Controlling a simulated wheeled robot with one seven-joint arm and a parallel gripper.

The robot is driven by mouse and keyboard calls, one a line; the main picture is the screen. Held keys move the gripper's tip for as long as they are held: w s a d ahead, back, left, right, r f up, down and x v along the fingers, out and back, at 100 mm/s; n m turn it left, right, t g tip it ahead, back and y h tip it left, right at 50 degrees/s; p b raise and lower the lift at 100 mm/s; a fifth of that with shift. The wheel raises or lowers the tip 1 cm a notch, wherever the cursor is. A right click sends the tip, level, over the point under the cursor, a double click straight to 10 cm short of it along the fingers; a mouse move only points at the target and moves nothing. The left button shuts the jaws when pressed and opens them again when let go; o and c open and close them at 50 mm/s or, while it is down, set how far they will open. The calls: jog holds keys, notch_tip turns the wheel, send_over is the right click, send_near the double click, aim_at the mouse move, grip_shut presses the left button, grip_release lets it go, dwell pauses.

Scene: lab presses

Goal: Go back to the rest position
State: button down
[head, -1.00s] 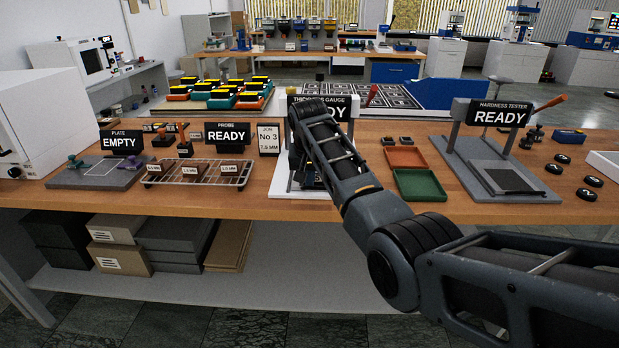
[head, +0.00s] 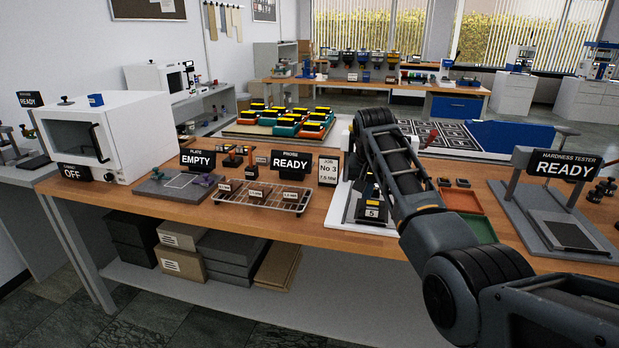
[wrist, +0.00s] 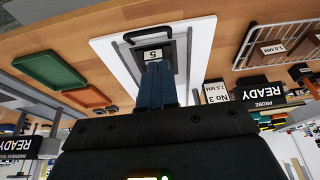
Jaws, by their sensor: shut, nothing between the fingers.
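My gripper (wrist: 157,88) shows in the wrist view with its dark fingers together and nothing between them. The fingertips lie in front of the thickness gauge's white base (wrist: 108,50), just by a dark block with a label reading 5 (wrist: 153,55). I cannot tell whether they touch it. In the head view my arm reaches over the bench to the gauge (head: 341,211) and hides most of it.
A wire rack (head: 262,196) with labelled pieces and a plate fixture (head: 178,186) stand left of the gauge. Red (head: 461,201) and green (head: 480,228) trays and the hardness tester (head: 560,235) stand right. A white oven-like box (head: 130,130) is at the left end.

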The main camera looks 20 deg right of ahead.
jog(key=s+a+f+n+t, duration=0.1)
jog(key=s+a+f+t, duration=0.15)
jog(key=s+f, duration=0.55)
jog(key=s+a+f+n+t, duration=0.1)
jog(key=s+a+f, duration=0.3)
jog(key=f, duration=0.9)
jog(key=s+a+f+n+t, duration=0.1)
jog(key=s+a+f, duration=0.2)
jog(key=s, duration=0.6)
jog(key=s+a+f+n+t, duration=0.1)
jog(key=s+a+f, duration=0.15)
jog(key=s, duration=0.65)
jog(key=s+a+r+n+t+y+b, duration=0.1)
jog(key=s+a+r, duration=0.15)
jog(key=s, duration=0.65)
jog(key=s+a+r+t, duration=0.1)
jog(key=s+r+t, duration=0.15)
jog(key=s, duration=0.65)
jog(key=s+r+n+t, duration=0.1)
jog(key=s+r, duration=0.6)
jog(key=r, duration=0.2)
jog(key=s+a+r+t+y, duration=0.1)
jog(key=s+r, duration=0.6)
jog(key=r, duration=0.3)
jog(key=shift+n, duration=0.4)
